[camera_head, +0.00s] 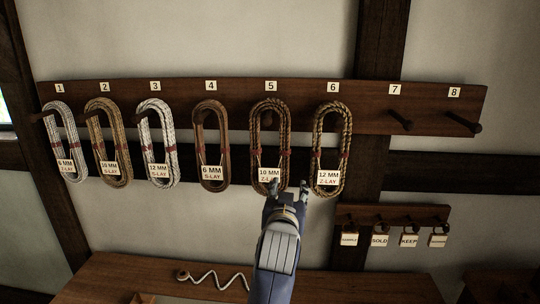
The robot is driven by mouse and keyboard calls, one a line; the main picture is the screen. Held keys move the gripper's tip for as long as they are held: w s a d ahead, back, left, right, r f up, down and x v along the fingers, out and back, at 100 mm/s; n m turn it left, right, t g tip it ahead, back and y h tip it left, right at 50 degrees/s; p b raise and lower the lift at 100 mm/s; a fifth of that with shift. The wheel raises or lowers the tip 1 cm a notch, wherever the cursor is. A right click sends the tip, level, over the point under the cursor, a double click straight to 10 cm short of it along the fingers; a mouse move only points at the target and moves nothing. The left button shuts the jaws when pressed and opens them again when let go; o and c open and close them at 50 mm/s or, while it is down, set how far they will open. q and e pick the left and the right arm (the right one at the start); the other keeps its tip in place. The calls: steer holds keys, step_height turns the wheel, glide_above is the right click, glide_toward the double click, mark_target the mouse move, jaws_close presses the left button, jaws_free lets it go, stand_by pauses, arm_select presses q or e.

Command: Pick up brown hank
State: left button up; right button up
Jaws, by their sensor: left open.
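A plain brown hank (224,150) hangs on the peg under number 4, with a white tag reading 6 MM S-LAY. A darker brown-and-tan hank (284,135) hangs under 5, tagged 10 MM Z-LAY, and a similar hank (346,140) hangs under 6, tagged 12 MM Z-LAY. My left gripper (289,187) reaches up from below, open, its fingertips pointing at the wall. It overlaps the bottom of the hank under 5 and hides part of it and its tag. I cannot tell whether it touches. My right gripper is not in view.
The dark peg board (430,122) holds a tan hank (98,140) and two white hanks at left; pegs 7 and 8 are empty. A small rack (420,213) with several labelled tags is at lower right. A wooden bench (140,270) with a white coiled cord is below.

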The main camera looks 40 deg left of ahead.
arm_select(q)
steer(key=n+y, duration=0.1)
glide_toward(284, 152)
steer(key=w+f, duration=0.1)
steer(key=p+x, duration=0.2)
steer(key=x, duration=0.3)
steer(key=shift+s+a+f, duration=0.1)
steer(key=shift+a, duration=0.15)
steer(key=shift+w+a, duration=0.25)
steer(key=shift+w, duration=0.1)
steer(key=shift+w+a+r+p, duration=0.1)
steer(key=shift+w+r+p, duration=0.1)
steer(key=shift+p, duration=0.25)
steer(key=p+x, duration=0.1)
steer(key=x, duration=0.1)
steer(key=p+x, duration=0.1)
steer(key=x, duration=0.1)
steer(key=shift+r, duration=0.4)
steer(key=shift+w+a+f+p, duration=0.15)
steer(key=shift+w+p, duration=0.1)
steer(key=shift+p, duration=0.1)
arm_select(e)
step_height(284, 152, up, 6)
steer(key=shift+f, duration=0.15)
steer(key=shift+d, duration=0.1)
arm_select(q)
jaws_close()
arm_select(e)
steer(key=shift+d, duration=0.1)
